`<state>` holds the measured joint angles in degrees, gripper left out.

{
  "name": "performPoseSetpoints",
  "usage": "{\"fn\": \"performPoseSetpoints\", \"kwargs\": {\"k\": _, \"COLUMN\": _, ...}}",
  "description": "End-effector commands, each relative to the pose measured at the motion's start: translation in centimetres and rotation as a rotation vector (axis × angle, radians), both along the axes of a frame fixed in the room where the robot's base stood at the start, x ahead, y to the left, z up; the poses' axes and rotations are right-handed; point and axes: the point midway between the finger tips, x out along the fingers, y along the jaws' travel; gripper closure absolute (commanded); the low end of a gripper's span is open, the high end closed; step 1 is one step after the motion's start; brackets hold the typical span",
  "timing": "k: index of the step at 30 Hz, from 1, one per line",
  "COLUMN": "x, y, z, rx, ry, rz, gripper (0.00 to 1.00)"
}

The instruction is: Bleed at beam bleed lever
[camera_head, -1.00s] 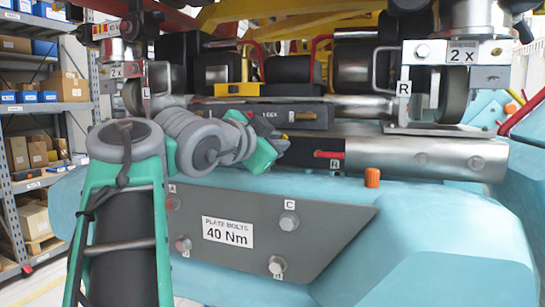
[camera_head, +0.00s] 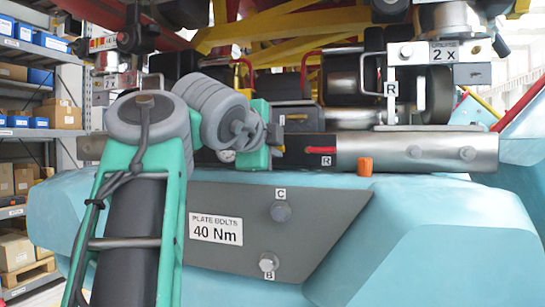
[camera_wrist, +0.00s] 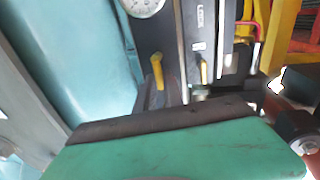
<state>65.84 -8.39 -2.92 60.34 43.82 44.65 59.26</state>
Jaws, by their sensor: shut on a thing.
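In the wrist view a yellow lever (camera_wrist: 157,72) stands on the dark beam beside a round white gauge (camera_wrist: 143,4). No label on this lever is readable, but its place by the gauge fits the beam bleed lever. My gripper (camera_wrist: 162,93) is shut at this lever's lower end, and its green housing hides most of the contact. In the head view my gripper (camera_head: 273,134) is small and partly behind my wrist, at the dark beam's face. The gauge (camera_head: 227,155) shows just below my wrist there.
A second yellow lever (camera_wrist: 205,73) is close by on a labelled block. A red handle (camera_head: 320,150) marked R and an orange cap (camera_head: 365,167) lie to the right. The plate (camera_head: 330,215) with bolts is below. Shelving (camera_head: 40,120) stands at left.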

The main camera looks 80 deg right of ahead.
Motion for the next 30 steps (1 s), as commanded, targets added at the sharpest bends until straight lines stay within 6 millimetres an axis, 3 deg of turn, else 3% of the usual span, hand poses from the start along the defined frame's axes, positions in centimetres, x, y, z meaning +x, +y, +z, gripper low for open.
{"fn": "performPoseSetpoints", "kwargs": {"k": 20, "x": -0.02, "y": -0.04, "z": -0.26, "rx": -0.005, "ry": -0.071, "rz": 0.000, "gripper": 1.00}}
{"fn": "performPoseSetpoints", "kwargs": {"k": 21, "x": -0.02, "y": -0.04, "z": -0.26, "rx": -0.005, "ry": -0.071, "rz": 0.000, "gripper": 0.86}}
{"fn": "performPoseSetpoints", "kwargs": {"k": 28, "x": -0.02, "y": -0.03, "z": -0.25, "rx": -0.006, "ry": -0.070, "rz": 0.000, "gripper": 0.68}}
{"fn": "performPoseSetpoints", "kwargs": {"k": 30, "x": -0.02, "y": -0.03, "z": -0.24, "rx": -0.006, "ry": -0.070, "rz": 0.000, "gripper": 0.66}}
